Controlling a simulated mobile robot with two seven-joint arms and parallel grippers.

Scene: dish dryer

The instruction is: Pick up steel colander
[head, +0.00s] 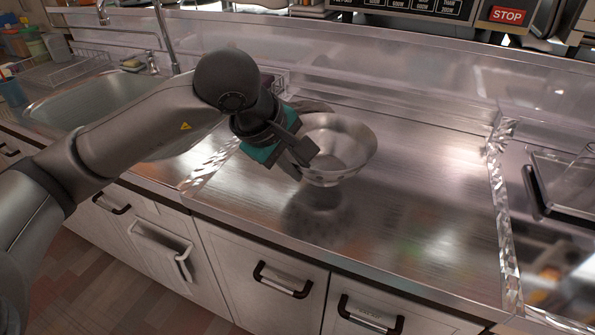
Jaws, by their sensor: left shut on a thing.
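The steel colander (345,146) is a shiny round metal bowl near the middle of the head view. It appears raised above the steel counter (420,190), with a dark shadow or reflection below it. My left gripper (303,158) comes in from the left and is shut on the colander's near left rim. The gripper and wrist hide part of the colander's left side. My right gripper does not show.
A sink (100,100) with a faucet (163,35) lies at the left. A clear-sided container (565,185) stands at the right. The counter right of the colander is clear.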

